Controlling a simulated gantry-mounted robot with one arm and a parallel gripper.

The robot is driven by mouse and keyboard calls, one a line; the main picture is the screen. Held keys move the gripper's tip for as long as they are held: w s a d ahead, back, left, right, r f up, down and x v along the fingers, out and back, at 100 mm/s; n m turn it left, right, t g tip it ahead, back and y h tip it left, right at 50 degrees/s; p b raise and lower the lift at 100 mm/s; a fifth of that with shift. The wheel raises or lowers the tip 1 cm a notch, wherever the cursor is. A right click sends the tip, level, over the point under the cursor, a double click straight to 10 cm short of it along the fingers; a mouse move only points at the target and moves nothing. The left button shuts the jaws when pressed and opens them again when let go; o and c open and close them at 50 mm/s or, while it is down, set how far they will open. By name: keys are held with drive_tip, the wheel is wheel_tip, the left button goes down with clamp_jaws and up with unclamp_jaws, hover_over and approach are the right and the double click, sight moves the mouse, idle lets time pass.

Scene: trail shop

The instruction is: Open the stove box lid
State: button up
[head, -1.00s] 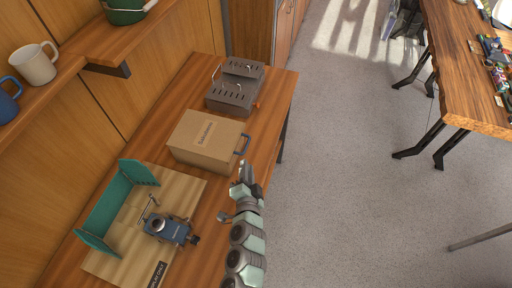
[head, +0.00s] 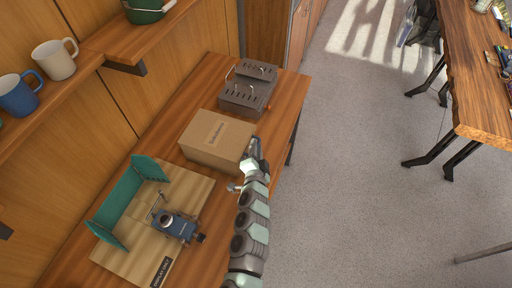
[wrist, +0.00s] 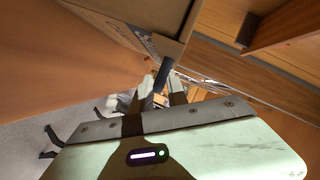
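The stove box (head: 214,138) is a tan box with printing on its top, its lid closed, on the wooden bench in the head view. My gripper (head: 253,156) is at the box's right side, where the blue handle was seen earlier. The gripper hides the handle in the head view. In the wrist view, the box (wrist: 150,18) is overhead and the dark handle (wrist: 163,74) shows near my gripper's fingertips (wrist: 160,88). The two fingers look apart, with the handle in line with the gap. I cannot tell whether they touch it.
A grey metal stove (head: 245,95) stands behind the box. In front is a display board (head: 195,205) with a teal windscreen (head: 125,200) and a blue burner (head: 174,226). A shelf with mugs (head: 54,60) is at left. Open floor (head: 350,190) lies to the right.

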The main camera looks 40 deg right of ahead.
clamp_jaws()
idle(1.4)
